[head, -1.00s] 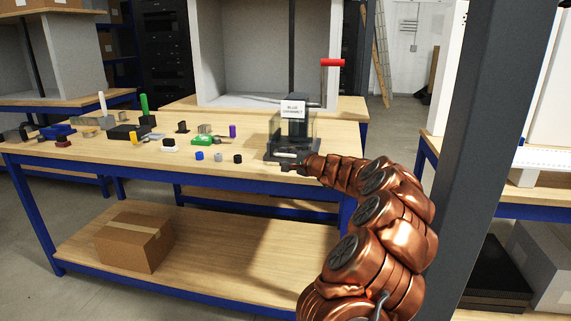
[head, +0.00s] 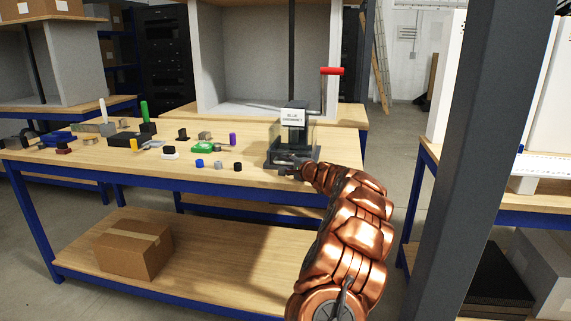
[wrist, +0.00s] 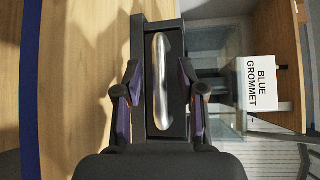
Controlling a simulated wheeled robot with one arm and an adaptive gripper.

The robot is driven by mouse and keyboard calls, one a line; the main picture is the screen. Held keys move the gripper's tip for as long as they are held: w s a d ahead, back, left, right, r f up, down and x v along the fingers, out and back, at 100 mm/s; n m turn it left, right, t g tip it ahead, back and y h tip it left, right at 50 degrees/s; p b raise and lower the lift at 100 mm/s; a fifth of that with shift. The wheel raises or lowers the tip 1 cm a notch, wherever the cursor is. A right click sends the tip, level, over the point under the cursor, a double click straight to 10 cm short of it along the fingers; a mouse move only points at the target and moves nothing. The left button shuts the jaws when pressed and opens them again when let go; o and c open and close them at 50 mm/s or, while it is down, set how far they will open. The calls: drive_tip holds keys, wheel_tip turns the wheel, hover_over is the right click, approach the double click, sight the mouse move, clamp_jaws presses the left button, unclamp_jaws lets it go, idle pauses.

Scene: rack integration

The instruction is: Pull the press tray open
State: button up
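The press (head: 293,135) stands at the right end of the wooden workbench, with a sign reading "BLUE GROMMET" and a lever with a red grip (head: 331,71). In the wrist view its dark tray front (wrist: 172,128) carries a silver bar handle (wrist: 160,75). The sign (wrist: 261,83) shows at the right. My gripper (head: 285,168) is at the front of the press. In the wrist view my gripper (wrist: 160,75) is open, one finger on each side of the handle. Gaps show between fingers and handle. The tray's inside is hidden.
A cardboard box (head: 133,249) sits on the lower shelf. A dark post (head: 475,150) stands right of my arm.

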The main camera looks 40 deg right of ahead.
drive_tip(key=shift+w, duration=0.35)
drive_tip(key=shift+c, duration=0.2)
